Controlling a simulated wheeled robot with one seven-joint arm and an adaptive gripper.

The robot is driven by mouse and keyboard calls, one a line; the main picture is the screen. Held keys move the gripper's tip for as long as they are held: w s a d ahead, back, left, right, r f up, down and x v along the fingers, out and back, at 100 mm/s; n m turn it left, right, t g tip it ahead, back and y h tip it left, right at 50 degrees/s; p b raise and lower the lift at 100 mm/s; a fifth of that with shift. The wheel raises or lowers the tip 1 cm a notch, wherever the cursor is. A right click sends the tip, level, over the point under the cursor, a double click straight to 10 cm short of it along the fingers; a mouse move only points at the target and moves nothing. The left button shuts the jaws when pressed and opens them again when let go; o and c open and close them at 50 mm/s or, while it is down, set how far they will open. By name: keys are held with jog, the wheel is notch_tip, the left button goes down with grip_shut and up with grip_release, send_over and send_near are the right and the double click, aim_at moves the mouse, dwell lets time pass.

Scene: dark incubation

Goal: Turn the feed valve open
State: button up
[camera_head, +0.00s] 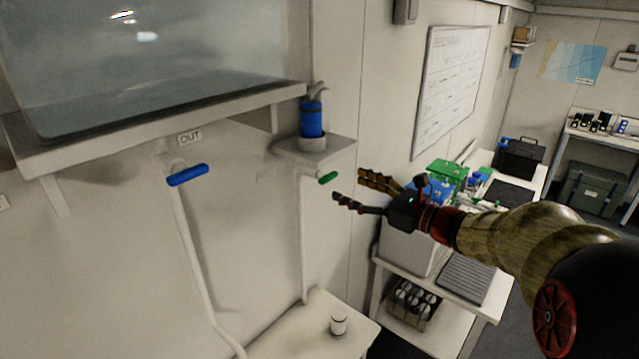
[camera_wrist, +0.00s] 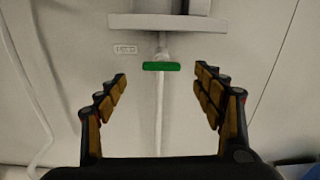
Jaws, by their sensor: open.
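The feed valve's green handle (camera_head: 328,177) is on a thin vertical pipe (camera_head: 303,240) below a small wall shelf. In the wrist view the green handle (camera_wrist: 161,66) lies level across the pipe, with a small label that seems to read FEED (camera_wrist: 125,49) to its upper left. My gripper (camera_head: 348,184) is open and empty, just right of the handle in the head view. In the wrist view my gripper's fingers (camera_wrist: 161,84) are spread on both sides of the handle's line, with the handle between and beyond the tips. I see no contact.
A blue handle (camera_head: 187,175) under the OUT label (camera_head: 190,138) is on another pipe to the left. A blue bottle (camera_head: 312,118) stands on the small shelf (camera_head: 340,150) above. A white table (camera_head: 285,335) with a small jar (camera_head: 338,323) is below. A cluttered bench is at right.

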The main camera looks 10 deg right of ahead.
aim_at(331, 178)
jog(key=shift+m, duration=0.4)
jog(key=p+x, duration=0.1)
jog(key=x, duration=0.7)
jog(key=shift+w+d, duration=0.1)
jog(key=shift+c, duration=0.8)
jog(key=c, duration=1)
